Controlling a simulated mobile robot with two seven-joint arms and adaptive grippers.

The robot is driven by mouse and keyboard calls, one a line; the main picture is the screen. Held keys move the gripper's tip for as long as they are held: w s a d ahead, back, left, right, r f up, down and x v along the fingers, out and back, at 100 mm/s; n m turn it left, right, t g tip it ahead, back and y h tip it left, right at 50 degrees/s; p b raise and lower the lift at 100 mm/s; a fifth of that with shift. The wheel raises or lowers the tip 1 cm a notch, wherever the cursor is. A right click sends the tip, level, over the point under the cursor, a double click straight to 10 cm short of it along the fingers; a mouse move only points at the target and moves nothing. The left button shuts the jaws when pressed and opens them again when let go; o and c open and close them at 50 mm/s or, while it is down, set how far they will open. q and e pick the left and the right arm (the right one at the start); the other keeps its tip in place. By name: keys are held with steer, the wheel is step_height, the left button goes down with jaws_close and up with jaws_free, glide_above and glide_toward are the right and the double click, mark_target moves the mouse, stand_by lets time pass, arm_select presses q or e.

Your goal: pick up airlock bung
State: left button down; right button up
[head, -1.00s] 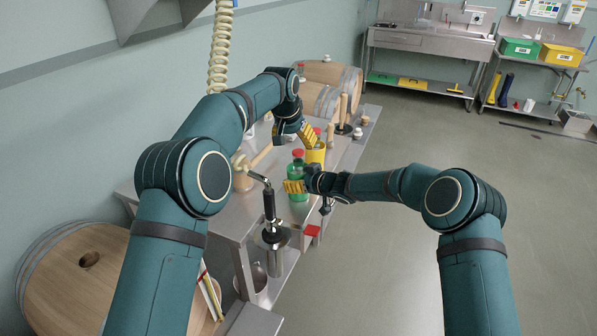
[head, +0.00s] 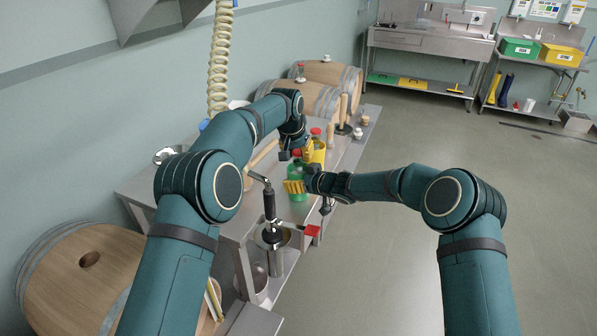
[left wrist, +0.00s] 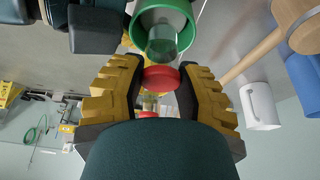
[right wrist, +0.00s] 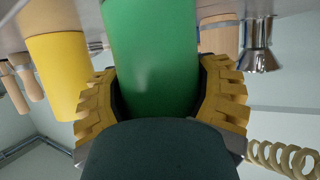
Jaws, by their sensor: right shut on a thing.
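My left gripper (head: 291,154) is above the bottle, pointing down.
A yellow cup (head: 318,153) stands just behind the bottle. A black-handled tool (head: 269,205) stands in a steel cylinder at the front. A wooden mallet (left wrist: 250,58) lies nearby. Barrels (head: 335,73) stand at the back. The floor at right is clear.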

stand_by(0.4)
arm_select(q)
step_height(320, 180, up, 9)
steer(key=shift+w+f, duration=0.1)
steer(key=shift+r, duration=0.6)
arm_select(e)
steer(key=o, duration=1.2)
